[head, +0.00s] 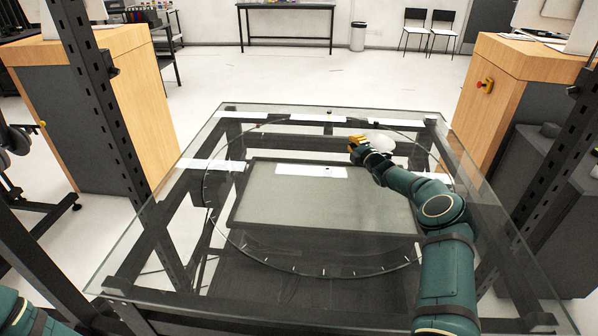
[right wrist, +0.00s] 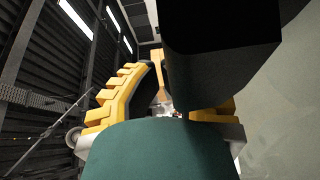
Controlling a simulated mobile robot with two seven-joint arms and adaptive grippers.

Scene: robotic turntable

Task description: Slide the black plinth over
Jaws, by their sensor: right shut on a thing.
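My right gripper (head: 357,145) is over the far right part of the round dial on the glass-topped turntable (head: 130,270). Its yellow fingers point to the left and away in the head view. In the right wrist view a large black block (right wrist: 220,45), which looks like the black plinth, fills the upper right. It covers much of one finger of the gripper (right wrist: 165,105). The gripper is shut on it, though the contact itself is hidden. In the head view I cannot make out the plinth. My left gripper is out of view.
A pale rounded thing (head: 381,143) shows just behind the right gripper. Black posts (head: 100,110) rise at both sides. Wooden cabinets (head: 510,100) stand beyond. The glass left of the gripper looks clear.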

